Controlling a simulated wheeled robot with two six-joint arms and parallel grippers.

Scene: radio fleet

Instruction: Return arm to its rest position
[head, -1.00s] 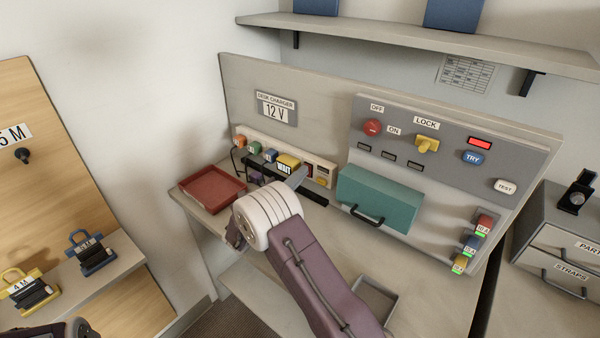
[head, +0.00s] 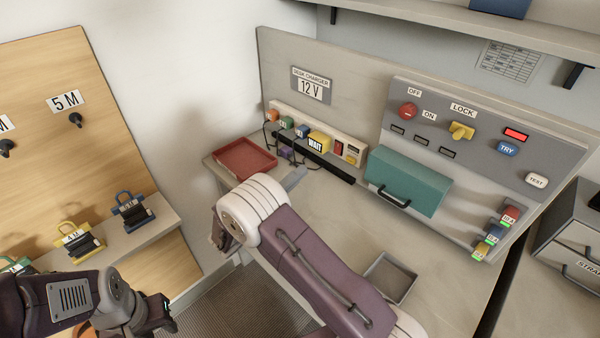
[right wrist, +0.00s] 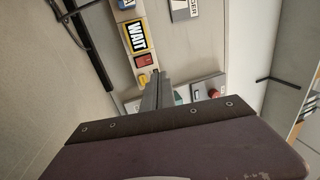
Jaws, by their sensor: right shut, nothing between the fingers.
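My right arm reaches in over the desk. Its gripper (head: 297,177) shows as closed grey fingers just in front of the charger strip, apart from it, with nothing held. In the right wrist view the fingers (right wrist: 157,93) are together, with the yellow WAIT block (right wrist: 136,38) beyond them. My left gripper (head: 166,314) is low at the left of the head view, near the shelf of radios; its fingers are too dark and small to read.
The desk has a red tray (head: 243,170), a teal box (head: 408,180), a grey tray (head: 390,278) and a charger strip (head: 352,150). A switch panel (head: 480,130) stands behind. Radios, including a blue one (head: 132,212), stand on the left shelf (head: 150,232).

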